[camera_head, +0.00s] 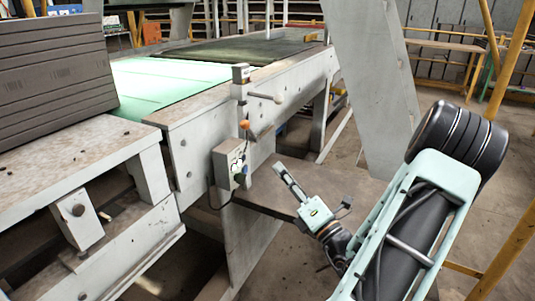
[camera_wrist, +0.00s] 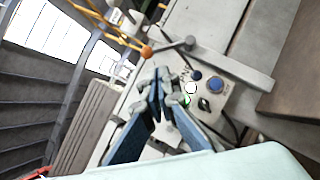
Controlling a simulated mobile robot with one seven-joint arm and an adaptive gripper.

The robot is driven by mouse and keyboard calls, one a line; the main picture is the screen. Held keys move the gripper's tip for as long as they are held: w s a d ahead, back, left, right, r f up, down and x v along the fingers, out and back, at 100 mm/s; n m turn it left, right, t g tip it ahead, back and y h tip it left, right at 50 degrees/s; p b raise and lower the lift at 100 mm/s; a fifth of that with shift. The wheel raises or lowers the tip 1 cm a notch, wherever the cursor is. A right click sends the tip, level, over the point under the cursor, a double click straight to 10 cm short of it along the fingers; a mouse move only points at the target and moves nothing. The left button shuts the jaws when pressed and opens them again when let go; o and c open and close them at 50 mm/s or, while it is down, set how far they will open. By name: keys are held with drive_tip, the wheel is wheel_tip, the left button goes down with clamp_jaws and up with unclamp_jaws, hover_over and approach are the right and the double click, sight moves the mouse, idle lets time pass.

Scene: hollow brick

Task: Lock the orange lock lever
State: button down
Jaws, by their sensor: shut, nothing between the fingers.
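The lock lever with an orange ball knob (camera_head: 245,124) is mounted on the side of the grey machine frame. In the wrist view, the orange knob (camera_wrist: 146,51) sits at the end of a short grey arm, just beyond my fingertips and slightly to their left. My gripper (camera_head: 279,168) is below and to the right of the knob in the head view, pointing up and left. In the wrist view, my gripper (camera_wrist: 161,72) has its blue-grey fingers together at the tips, with nothing held. I see no clear contact with the lever.
A control box (camera_head: 229,164) with buttons hangs below the lever; its blue button (camera_wrist: 216,85) is right of my fingers. Another lever (camera_head: 265,97) projects above. A dark stack (camera_head: 55,75) stands on the machine at left. A grey column (camera_head: 365,80) rises at right.

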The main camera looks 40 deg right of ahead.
sight(249, 131)
drive_tip(key=b+x, duration=0.2)
drive_tip(key=x, duration=1.1)
drive_tip(key=shift+w+a, duration=0.1)
drive_tip(key=shift+w, duration=0.05)
drive_tip(key=shift+r+p, duration=0.25)
drive_tip(key=shift+p, duration=0.55)
